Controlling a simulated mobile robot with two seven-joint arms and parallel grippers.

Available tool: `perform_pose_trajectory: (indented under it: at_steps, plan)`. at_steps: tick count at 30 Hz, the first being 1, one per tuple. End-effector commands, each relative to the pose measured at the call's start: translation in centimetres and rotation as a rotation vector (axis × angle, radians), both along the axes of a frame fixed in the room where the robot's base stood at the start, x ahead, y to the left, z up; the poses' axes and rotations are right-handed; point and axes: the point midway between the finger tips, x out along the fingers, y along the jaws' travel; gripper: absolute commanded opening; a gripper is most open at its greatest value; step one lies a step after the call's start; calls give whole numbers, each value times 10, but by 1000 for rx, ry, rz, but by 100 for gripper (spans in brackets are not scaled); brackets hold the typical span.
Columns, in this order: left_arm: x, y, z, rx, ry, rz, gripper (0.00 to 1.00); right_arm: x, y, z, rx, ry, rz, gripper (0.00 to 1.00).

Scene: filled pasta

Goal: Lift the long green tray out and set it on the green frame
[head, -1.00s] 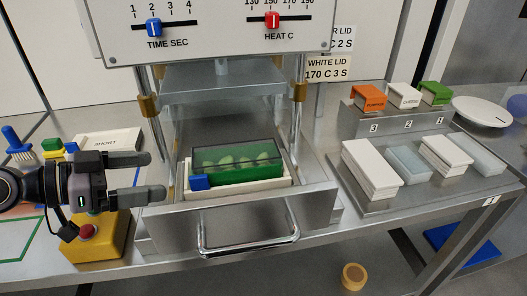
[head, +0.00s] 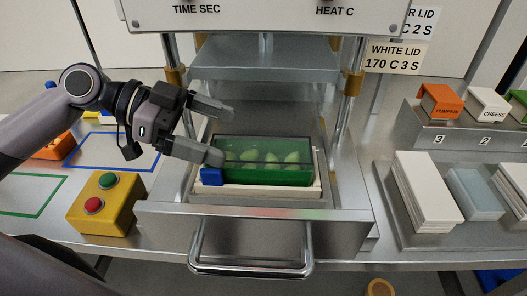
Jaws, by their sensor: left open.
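The long green tray (head: 262,178) sits in a pale holder (head: 270,193) inside the pulled-out metal drawer. It holds several pale green filled pasta pieces under a clear cover. A blue block (head: 211,177) is at its left front corner. My left gripper (head: 226,134) is open and empty, its fingers pointing right over the tray's left end. The nearer fingertip is close to the tray's upper left corner; I cannot tell whether it touches. The green frame (head: 32,194) is an outline on the table at the left, partly hidden by my left arm. My right gripper is not in view.
A yellow box (head: 105,205) with green and red buttons stands between the green frame and the drawer. The press plate (head: 265,62) and its posts are above and behind the tray. A blue frame (head: 113,150) lies behind. White stacks (head: 425,190) stand at right.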

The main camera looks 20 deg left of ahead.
Motion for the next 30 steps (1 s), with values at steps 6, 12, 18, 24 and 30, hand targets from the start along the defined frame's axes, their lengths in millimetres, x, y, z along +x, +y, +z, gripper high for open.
perform_pose_trajectory:
  at_steps: [6,12,18,24,30]
  plan:
    - [2,-15,-4,-1,0,-2,100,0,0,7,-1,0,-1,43]
    - [7,-37,-14,-3,-1,-2,100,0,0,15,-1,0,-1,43]
    - [11,-50,-21,-1,-1,0,100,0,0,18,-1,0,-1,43]
    - [11,-51,-23,0,0,1,100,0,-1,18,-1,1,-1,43]
    - [11,-50,-23,0,0,1,51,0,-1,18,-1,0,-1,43]
